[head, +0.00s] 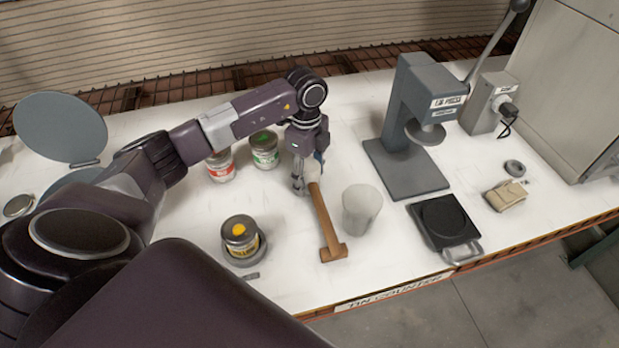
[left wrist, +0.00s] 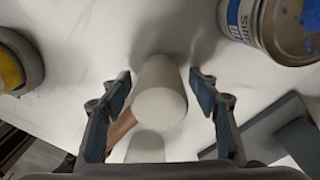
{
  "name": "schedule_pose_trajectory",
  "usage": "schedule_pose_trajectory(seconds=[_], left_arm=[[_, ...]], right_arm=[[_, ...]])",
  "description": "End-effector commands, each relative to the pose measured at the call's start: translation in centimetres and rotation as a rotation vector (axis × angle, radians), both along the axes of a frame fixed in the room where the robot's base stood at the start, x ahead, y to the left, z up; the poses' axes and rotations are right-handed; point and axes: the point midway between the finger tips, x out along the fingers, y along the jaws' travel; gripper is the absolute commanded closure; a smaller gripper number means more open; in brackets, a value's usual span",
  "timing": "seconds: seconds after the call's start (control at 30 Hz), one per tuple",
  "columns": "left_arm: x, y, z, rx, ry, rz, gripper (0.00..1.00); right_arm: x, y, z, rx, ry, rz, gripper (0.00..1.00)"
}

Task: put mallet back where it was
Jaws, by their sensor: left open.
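The mallet (head: 328,222) shows a brown wooden shaft and a brown wooden crosspiece at its near end, on the white counter. A pale rounded end is at the far end, under my left gripper (head: 306,186). In the left wrist view this pale cylinder (left wrist: 160,92) sits between the open fingers of the left gripper (left wrist: 159,92), with a gap on both sides. A bit of brown wood (left wrist: 121,128) shows behind it. I cannot tell whether the mallet stands or lies. My right gripper is not in view.
A pale cup (head: 362,210) stands close to the mallet's right. The yellow-marked tin (head: 240,236) is at its left. Red (head: 220,167) and green (head: 265,152) tins stand behind; a blue-labelled tin (left wrist: 285,28) is close by. The press (head: 402,135) and black-topped scale (head: 443,222) are to the right.

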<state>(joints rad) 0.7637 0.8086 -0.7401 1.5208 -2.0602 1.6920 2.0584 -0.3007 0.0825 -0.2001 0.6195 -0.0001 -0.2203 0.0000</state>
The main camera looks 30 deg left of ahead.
Motion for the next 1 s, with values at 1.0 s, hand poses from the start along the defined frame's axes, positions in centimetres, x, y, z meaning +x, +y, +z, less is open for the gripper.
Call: schedule_pose_trajectory(seconds=[1.0], left_arm=[[0.1,0.5,11.3,0.000,-0.001,0.000,0.44]], right_arm=[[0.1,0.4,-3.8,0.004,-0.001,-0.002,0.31]])
